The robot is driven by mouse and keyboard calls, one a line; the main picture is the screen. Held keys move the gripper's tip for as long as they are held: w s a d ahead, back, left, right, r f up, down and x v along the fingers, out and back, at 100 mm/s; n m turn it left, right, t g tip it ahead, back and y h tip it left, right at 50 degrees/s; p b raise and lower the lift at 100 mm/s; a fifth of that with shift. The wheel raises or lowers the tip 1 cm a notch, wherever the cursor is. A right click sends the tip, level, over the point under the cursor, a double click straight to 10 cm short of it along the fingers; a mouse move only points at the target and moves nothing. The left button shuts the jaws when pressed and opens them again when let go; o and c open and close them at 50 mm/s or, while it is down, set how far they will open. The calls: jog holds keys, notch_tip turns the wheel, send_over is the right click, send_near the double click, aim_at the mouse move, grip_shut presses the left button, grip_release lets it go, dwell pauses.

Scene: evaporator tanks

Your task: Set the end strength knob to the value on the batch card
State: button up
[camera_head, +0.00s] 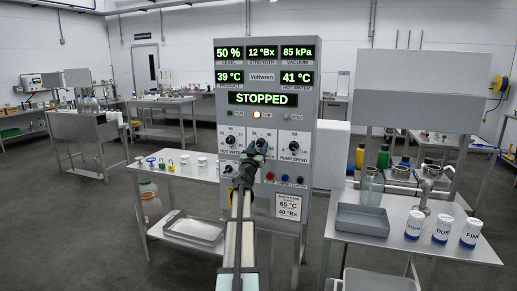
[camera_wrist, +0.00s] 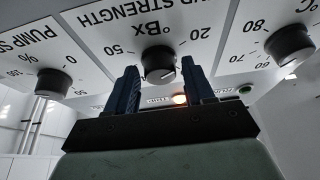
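The end strength knob (camera_wrist: 158,62) is a dark round knob in the middle of a white panel, marked °Bx with 20 and 50 visible. The wrist view shows it upside down. Its exact setting is hard to read. My gripper (camera_wrist: 161,88) is open and empty, one finger to each side of the knob with gaps between; I cannot tell how far the fingertips are from the panel. In the head view my gripper (camera_head: 258,148) covers most of this knob. The batch card (camera_head: 289,206), low on the panel, reads 65 °C and 40 °Bx.
The pump speed knob (camera_wrist: 53,83) and hot water knob (camera_wrist: 289,44) flank the middle one. The display (camera_head: 262,99) reads STOPPED, and the strength readout (camera_head: 263,52) shows 12 °Bx. Buttons (camera_head: 285,178) sit below the knobs. Side tables (camera_head: 410,235) stand beside the panel.

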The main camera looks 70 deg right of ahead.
jog(key=c, duration=0.7)
jog(key=shift+c, duration=0.2)
